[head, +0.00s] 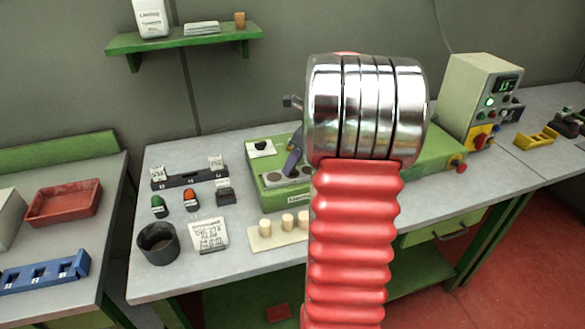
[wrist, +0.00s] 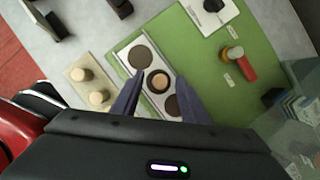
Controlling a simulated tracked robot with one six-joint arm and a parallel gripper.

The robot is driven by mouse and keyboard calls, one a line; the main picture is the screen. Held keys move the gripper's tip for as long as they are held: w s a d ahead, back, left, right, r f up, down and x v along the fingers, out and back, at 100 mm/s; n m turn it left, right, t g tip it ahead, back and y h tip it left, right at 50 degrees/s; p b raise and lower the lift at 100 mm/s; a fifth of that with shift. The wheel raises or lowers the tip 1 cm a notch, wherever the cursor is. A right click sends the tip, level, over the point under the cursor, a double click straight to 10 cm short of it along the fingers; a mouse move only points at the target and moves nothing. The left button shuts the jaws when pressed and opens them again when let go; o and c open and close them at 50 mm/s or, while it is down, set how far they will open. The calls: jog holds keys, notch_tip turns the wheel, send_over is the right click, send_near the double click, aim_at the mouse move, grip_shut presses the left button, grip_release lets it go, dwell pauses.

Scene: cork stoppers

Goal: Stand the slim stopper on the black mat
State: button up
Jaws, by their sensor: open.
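Which pad is the black mat I cannot tell. More pale stoppers (wrist: 82,75) stand on a cream block, seen in the head view (head: 265,228) too.
The strip lies on a green base (wrist: 200,60). A red cylinder with a tan end (wrist: 238,62) and a white card with a black piece (wrist: 212,10) are also on it. A dark cup (head: 158,243) and a written note (head: 208,235) are on the bench's left.

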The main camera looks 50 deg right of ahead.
jog(key=shift+x, duration=0.75)
jog(key=shift+c, duration=0.4)
grip_shut()
